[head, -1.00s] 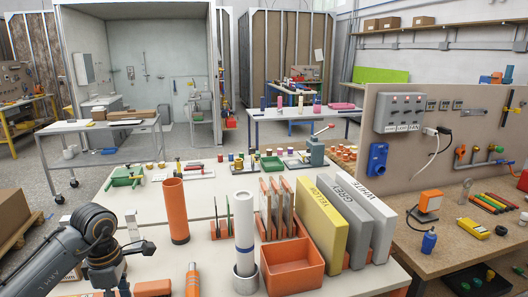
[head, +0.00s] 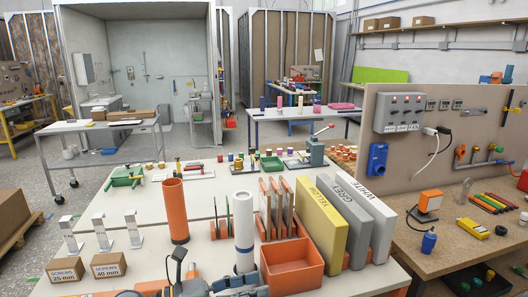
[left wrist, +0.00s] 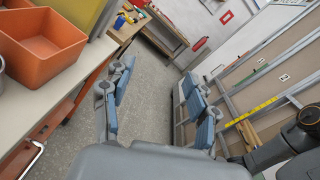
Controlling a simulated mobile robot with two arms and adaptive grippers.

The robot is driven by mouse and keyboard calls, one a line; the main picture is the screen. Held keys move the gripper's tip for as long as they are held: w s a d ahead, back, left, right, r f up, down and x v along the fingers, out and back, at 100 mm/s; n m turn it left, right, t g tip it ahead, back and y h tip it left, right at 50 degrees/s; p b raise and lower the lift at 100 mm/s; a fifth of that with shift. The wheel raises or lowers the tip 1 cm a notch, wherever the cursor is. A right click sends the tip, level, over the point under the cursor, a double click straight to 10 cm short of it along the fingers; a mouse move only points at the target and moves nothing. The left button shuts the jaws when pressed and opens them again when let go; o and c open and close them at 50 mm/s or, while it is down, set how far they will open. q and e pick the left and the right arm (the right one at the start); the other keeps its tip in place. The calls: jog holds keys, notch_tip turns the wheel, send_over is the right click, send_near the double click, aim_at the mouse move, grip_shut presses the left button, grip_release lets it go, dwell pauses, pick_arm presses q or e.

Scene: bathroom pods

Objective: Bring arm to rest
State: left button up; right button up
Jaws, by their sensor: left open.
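My left gripper (head: 200,287) shows only in part at the bottom edge of the head view, in front of the workbench's near side. In the left wrist view its two blue-padded fingers (left wrist: 156,104) are spread wide, with nothing between them but floor. The orange bin (left wrist: 42,42) and the bench edge lie to the left of the fingers in that view. My right gripper is not identifiable in either view.
On the workbench (head: 205,235) stand an orange tube (head: 174,212), a white roll (head: 244,240), an open orange bin (head: 292,270), yellow, grey and white slabs (head: 325,220), and two screw boxes (head: 108,266). Open floor (left wrist: 150,75) shows beyond the fingers.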

pick_arm(q)
jog(key=w+a+r+n+t+y, duration=0.1)
jog(key=a+r+n+t+y, duration=0.2)
jog(key=n+t, duration=0.55)
jog(key=w+a+r+n+t+y, duration=0.25)
jog(key=a+n+t, duration=0.35)
jog(key=n, duration=0.6)
jog(key=s+a+f+n+g+y, duration=0.2)
jog(key=s+a+f+n+y, duration=0.1)
jog(key=a+f+n+y, duration=0.4)
jog(key=s+a+f+n+g+y, duration=0.25)
jog(key=f+n+y, duration=0.35)
jog(key=f+n, duration=0.35)
jog(key=s+f+n+g+h, duration=0.1)
jog(key=s+f+n+g, duration=0.1)
jog(key=s+f+g, duration=0.45)
jog(key=s+f+n+g, duration=0.2)
jog(key=s+f, duration=0.1)
jog(key=s, duration=0.6)
jog(key=s+f+n+g+h, duration=0.1)
jog(key=s+f+n+g, duration=0.3)
jog(key=s, duration=0.3)
notch_tip(320, 180, down, 24)
jog(key=f+m, duration=0.1)
jog(key=m, duration=0.1)
jog(key=s+a+f+g, duration=0.2)
jog(key=s+f, duration=1.5)
jog(key=f, duration=0.1)
jog(key=shift+s+a, duration=0.2)
jog(key=shift+s, duration=0.15)
